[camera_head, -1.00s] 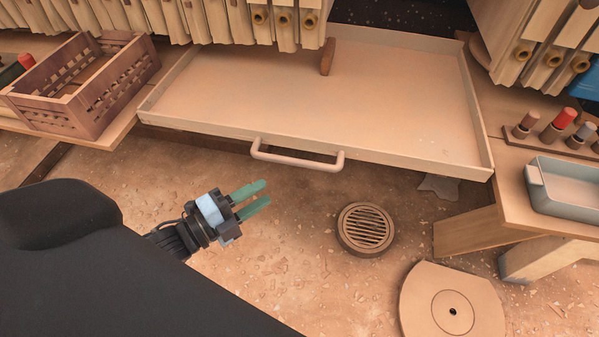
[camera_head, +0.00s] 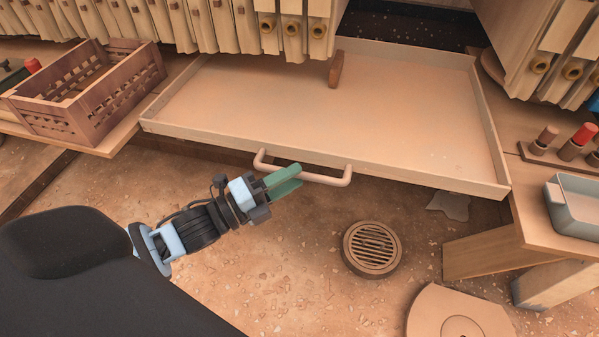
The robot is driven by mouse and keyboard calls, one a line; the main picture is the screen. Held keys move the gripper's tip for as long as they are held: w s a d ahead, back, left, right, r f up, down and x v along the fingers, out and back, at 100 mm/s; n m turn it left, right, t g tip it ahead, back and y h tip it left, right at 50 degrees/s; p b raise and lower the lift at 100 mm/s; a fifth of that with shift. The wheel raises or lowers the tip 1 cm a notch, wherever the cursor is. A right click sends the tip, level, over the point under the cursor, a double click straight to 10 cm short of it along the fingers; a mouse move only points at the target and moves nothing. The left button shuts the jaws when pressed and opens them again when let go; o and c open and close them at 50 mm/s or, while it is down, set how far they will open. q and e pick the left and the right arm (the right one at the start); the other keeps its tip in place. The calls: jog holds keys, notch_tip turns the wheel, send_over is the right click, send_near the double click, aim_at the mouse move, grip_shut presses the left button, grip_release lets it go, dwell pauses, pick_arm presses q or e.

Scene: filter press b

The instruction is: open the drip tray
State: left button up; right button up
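The fingers look apart, with a small gap. I cannot tell whether they touch the bar or are around it. My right gripper is not in view.
A brown slatted crate (camera_head: 118,92) stands on a ledge at the left. A round floor drain (camera_head: 371,248) and a round disc (camera_head: 440,312) lie below. A grey-blue bin (camera_head: 575,215) and a rack of pegs (camera_head: 560,155) stand at the right.

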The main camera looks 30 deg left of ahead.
pick_arm(q)
jog(key=shift+x, duration=1.3)
grip_shut()
jog(key=shift+f, duration=0.1)
